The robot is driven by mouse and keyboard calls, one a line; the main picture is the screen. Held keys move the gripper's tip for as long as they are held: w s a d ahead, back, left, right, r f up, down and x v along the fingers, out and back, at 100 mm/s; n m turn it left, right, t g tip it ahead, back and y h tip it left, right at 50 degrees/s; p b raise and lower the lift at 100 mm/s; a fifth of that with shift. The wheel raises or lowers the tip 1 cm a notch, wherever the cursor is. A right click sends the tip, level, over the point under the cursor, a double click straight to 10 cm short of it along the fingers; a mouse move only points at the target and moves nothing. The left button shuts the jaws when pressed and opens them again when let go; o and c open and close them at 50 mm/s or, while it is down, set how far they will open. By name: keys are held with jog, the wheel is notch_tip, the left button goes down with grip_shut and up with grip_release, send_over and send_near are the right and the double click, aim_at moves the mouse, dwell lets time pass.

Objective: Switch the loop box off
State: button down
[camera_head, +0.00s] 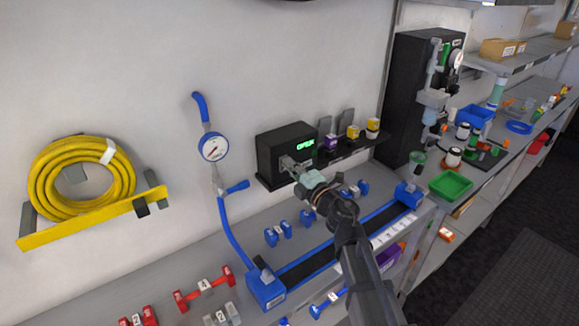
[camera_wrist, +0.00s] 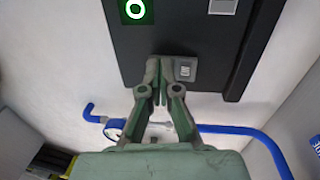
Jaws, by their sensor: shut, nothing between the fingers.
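The black loop box (camera_head: 268,152) is on the wall above the bench, with lit green characters on its front that are too small to read surely. In the wrist view its dark face (camera_wrist: 195,38) fills the top. It shows a lit green ring (camera_wrist: 135,9), a light grey square (camera_wrist: 222,6) and a small pale switch (camera_wrist: 186,71). My gripper (camera_head: 291,164) is at the front of the box. In the wrist view its closed fingertips (camera_wrist: 164,68) are right beside the switch, on its left. I cannot tell whether they touch it. The switch's position is unclear.
A pressure gauge (camera_head: 213,148) with a blue hose stands left of the box. Small coloured blocks (camera_head: 353,132) sit on a shelf to its right. Below are a blue-ended rail (camera_head: 266,288) and blue fittings. A yellow hose coil (camera_head: 82,176) hangs at left.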

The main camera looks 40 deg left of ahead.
jog(key=s+d+r, duration=0.1)
jog(key=s+d, duration=0.1)
jog(key=d, duration=0.4)
jog(key=s+d+r, duration=0.1)
jog(key=s+d, duration=0.1)
jog(key=d, duration=0.5)
jog(key=shift+s, duration=0.35)
